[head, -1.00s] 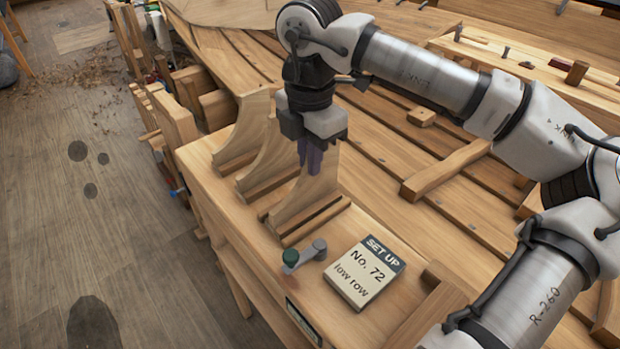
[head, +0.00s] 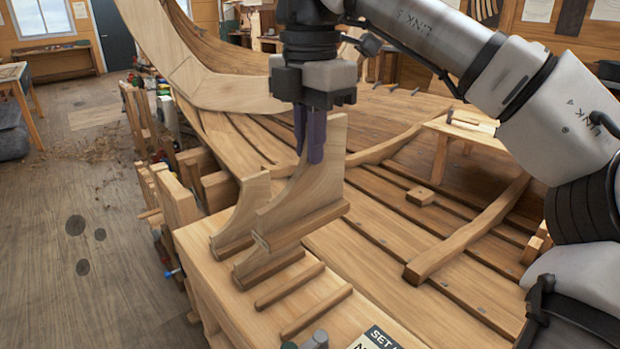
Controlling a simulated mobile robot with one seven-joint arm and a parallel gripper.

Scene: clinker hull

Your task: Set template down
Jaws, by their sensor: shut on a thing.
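My gripper (head: 311,150) has its dark fingers shut on the upper part of a curved wooden template (head: 318,188). The template is upright, and its foot strip is raised above the bench (head: 205,255). Behind and below it stands a second template (head: 268,266), mostly hidden, with its foot showing. A third template (head: 242,212) stands farther back to the left. Two parallel wooden rails (head: 290,285) lie on the bench in front of them, with bare wood between. The set-up card (head: 375,338) shows only its top edge at the bottom of the view.
A grey clamp lever (head: 316,339) sits at the bench's front, partly cut off. The planked hull (head: 400,230) fills the right, with a loose curved timber (head: 470,230) and small block (head: 420,196). Wooden clamps (head: 175,205) line the left side. The floor (head: 90,240) is open.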

